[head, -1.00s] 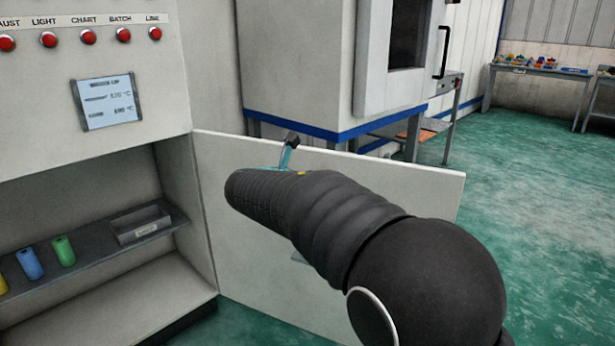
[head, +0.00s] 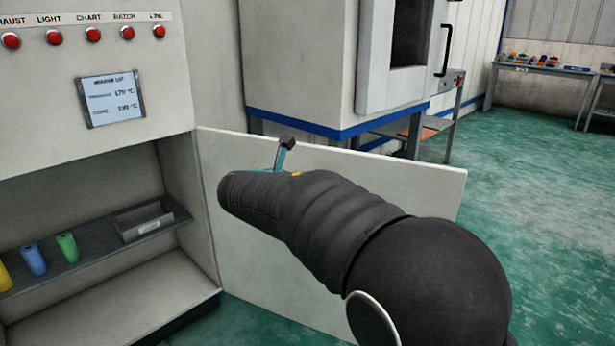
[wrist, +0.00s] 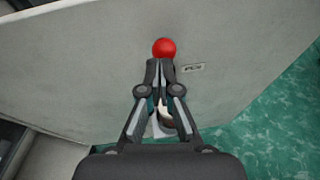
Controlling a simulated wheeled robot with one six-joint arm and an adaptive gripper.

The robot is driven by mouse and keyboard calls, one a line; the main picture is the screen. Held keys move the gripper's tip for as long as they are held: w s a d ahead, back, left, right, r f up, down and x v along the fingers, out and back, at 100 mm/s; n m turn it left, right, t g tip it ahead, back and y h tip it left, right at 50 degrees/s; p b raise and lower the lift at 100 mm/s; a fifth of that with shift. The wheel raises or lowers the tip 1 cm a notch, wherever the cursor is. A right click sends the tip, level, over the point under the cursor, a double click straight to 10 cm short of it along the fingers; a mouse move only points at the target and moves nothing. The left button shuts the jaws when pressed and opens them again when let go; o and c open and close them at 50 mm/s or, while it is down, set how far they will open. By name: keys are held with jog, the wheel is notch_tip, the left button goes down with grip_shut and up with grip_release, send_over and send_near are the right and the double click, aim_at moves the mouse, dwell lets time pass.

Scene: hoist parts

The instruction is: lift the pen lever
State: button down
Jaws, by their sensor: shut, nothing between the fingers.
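The pen lever shows in the wrist view as a red ball knob (wrist: 164,48) in front of a pale panel. A small label (wrist: 193,68), too small to read surely, is on the panel right of the knob. My gripper (wrist: 160,66) is shut and empty, its fingertips just below the knob in the picture. I cannot tell whether they touch it. A pale part (wrist: 165,118) shows between the finger links; the rest of the lever is hidden behind the gripper. In the head view my arm hides the knob.
The pale panel (head: 400,185) stands out like an open door from the cabinet. The cabinet has red buttons (head: 93,34), a display (head: 112,98) and a shelf (head: 95,245) with a grey tray (head: 143,222) and coloured cylinders (head: 67,247). Green floor (head: 530,190) is clear at right.

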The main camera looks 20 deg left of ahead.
jog(key=s+a+r, duration=0.2)
jog(key=s+r, duration=0.4)
jog(key=s, duration=0.3)
jog(key=a+f+m+h+b, duration=0.2)
jog(key=a+f+b, duration=0.55)
jog(key=f, duration=0.35)
jog(key=w+d+r+m+h+b, duration=0.1)
jog(key=w+d+r+m+b, duration=0.1)
jog(key=w+d, duration=0.6)
jog(key=shift+w+d+m+g+h, duration=0.35)
jog(key=shift+w+m, duration=0.25)
jog(key=shift+w, duration=1.05)
jog(key=shift+r, duration=0.15)
